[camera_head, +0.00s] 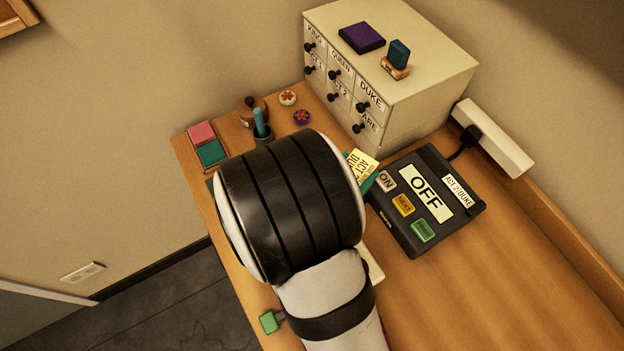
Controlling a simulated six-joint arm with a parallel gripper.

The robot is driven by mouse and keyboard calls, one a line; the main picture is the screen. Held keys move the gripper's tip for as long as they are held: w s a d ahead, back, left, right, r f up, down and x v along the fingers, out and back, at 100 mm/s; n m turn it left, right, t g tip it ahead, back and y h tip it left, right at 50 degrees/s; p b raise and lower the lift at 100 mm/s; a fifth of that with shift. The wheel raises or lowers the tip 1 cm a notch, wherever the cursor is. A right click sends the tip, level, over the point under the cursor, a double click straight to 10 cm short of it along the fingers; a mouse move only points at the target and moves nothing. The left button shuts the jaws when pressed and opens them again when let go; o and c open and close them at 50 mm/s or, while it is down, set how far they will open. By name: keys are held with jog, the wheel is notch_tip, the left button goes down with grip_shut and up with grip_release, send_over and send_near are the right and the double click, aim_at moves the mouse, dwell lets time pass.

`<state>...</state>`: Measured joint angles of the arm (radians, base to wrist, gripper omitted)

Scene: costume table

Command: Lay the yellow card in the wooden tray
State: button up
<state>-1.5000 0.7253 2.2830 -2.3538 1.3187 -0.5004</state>
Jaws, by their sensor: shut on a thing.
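A yellow card (362,164) with black print, partly readable as "ACT", shows just right of my dark wrist. The rest of it is hidden behind the wrist. A teal edge lies just below the card; I cannot tell what it belongs to. A wooden holder (187,144) with a pink and a teal pad sits at the table's left corner. I cannot tell whether this is the wooden tray; no other tray is clearly visible.
A dark control box (402,231) reading "OFF" lies right of the card. A cream drawer cabinet (432,75) stands behind, bearing a purple block (362,38) and a teal stamp (398,53). A brown pot (250,108) and two small discs stand at the back left. The table's right front is clear.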

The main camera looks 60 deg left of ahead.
jog(key=s+a+f, duration=0.4)
jog(key=a, duration=0.1)
jog(key=s+a+f, duration=0.2)
jog(key=s, duration=0.1)
jog(key=shift+a+f, duration=0.15)
jog(key=shift+a, duration=0.25)
notch_tip(320, 180, down, 3)
jog(key=shift+f, duration=0.55)
